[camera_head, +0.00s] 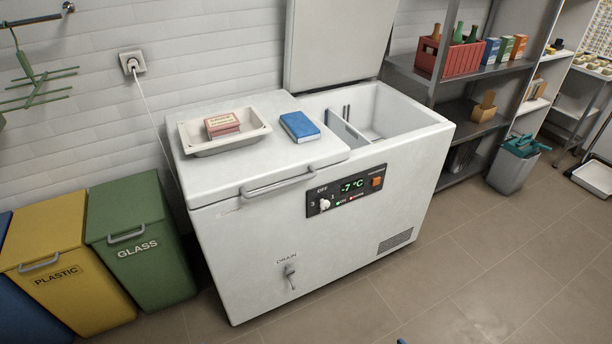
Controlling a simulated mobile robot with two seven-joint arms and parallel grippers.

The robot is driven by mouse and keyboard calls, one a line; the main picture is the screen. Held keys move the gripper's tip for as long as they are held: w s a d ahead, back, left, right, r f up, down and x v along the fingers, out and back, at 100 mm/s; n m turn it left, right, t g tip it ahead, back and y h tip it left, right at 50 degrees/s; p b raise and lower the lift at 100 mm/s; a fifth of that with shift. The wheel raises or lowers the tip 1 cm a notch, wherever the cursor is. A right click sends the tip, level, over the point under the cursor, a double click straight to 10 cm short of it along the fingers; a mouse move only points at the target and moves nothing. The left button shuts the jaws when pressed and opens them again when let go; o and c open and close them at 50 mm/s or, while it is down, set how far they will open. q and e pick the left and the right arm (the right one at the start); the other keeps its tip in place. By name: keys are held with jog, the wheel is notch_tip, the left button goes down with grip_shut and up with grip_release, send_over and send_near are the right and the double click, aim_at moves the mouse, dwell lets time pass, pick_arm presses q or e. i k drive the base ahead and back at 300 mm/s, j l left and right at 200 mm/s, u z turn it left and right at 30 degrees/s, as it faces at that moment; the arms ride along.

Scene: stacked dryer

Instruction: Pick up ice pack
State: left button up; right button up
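A blue flat block (299,126), which looks like the ice pack, lies on the closed left lid of the white chest freezer (330,245). It lies near the edge of the open compartment, to the right of a white tray (196,149). Nothing covers it. The freezer's right lid (337,45) stands raised, and the compartment (385,112) below it is open, with a divider inside. Its floor is mostly hidden.
The tray holds a red and cream box (222,125). Yellow (70,275) and green (145,245) bins stand left of the freezer. A shelf rack with a red bottle crate (450,58) stands at right. Floor in front of the freezer is mostly clear.

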aim_at(300, 128)
jog(key=u, duration=0.35)
jog(key=i+l+u, duration=0.1)
jog(key=u, duration=0.25)
jog(key=l+u, duration=0.15)
jog(key=u, duration=0.2)
jog(key=l+u, duration=0.35)
jog(key=l, duration=0.15)
jog(key=l+u, duration=0.35)
jog(key=l, duration=0.15)
jog(key=l+u, duration=0.15)
jog(key=l, duration=0.95)
